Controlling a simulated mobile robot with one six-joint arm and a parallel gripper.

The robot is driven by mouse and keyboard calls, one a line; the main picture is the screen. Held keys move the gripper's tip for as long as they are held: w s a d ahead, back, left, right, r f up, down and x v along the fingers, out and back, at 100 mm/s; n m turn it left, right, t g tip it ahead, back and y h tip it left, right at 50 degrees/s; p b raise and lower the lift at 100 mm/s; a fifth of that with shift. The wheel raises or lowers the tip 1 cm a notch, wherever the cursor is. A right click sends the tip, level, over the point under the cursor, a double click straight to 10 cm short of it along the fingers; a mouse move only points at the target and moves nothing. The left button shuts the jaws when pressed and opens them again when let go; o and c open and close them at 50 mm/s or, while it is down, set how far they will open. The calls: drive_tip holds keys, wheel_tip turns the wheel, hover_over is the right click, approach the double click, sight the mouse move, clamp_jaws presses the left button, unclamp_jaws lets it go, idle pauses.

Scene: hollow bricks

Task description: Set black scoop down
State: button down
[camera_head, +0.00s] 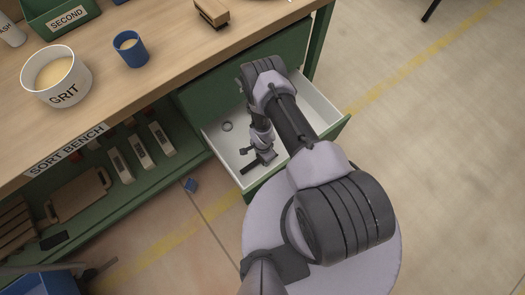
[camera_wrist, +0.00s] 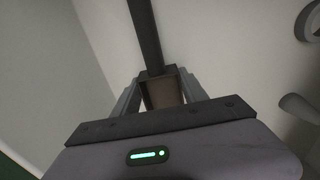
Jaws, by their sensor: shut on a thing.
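My gripper (camera_head: 264,150) reaches down into the open drawer (camera_head: 314,103), which has a white inside and a green front. It is shut on the black scoop (camera_head: 252,167), seen as a dark bar low in the drawer. In the wrist view, the scoop's dark handle (camera_wrist: 146,35) runs up and away from between the two grey fingers of my gripper (camera_wrist: 160,92). The scoop is close to the drawer floor; I cannot tell whether it touches. My arm hides part of the drawer.
A small grey ring (camera_head: 227,126) lies in the drawer, left of my gripper. The bench top (camera_head: 170,75) above holds a white GRIT tub (camera_head: 57,92), a blue cup (camera_head: 131,60), a green SECOND bin (camera_head: 50,27) and a wooden brush-like block (camera_head: 211,13). A blue piece (camera_head: 191,185) lies on the floor.

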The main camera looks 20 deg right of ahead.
drive_tip(key=shift+f, duration=0.1)
drive_tip(key=c, duration=0.6)
unclamp_jaws()
drive_tip(key=w+r+n+t+p, duration=0.15)
drive_tip(key=w+r, duration=0.25)
drive_tip(key=r, duration=1.3)
drive_tip(key=w+r+n+p, duration=0.1)
drive_tip(key=w+r+p, duration=0.15)
drive_tip(key=r, duration=1.45)
drive_tip(key=w+r+n+t+p, duration=0.15)
drive_tip(key=w+r, duration=0.35)
drive_tip(key=r, duration=1.3)
drive_tip(key=s+a+r+n+t+y, duration=0.1)
drive_tip(key=s+r, duration=0.3)
drive_tip(key=r, duration=0.4)
drive_tip(key=s+r+n, duration=0.2)
drive_tip(key=s+r, duration=0.3)
drive_tip(key=r, duration=0.2)
drive_tip(key=s+r+n, duration=0.1)
drive_tip(key=s+r, duration=0.1)
drive_tip(key=s, duration=0.2)
drive_tip(key=s+a+r+n+t, duration=0.1)
drive_tip(key=s+r, duration=0.2)
drive_tip(key=s, duration=0.2)
drive_tip(key=s+a+r+n+y, duration=0.1)
drive_tip(key=s+r, duration=0.1)
drive_tip(key=s, duration=0.3)
drive_tip(key=shift+a+r+t, duration=0.1)
drive_tip(key=shift+r+t, duration=0.25)
drive_tip(key=shift+t, duration=0.05)
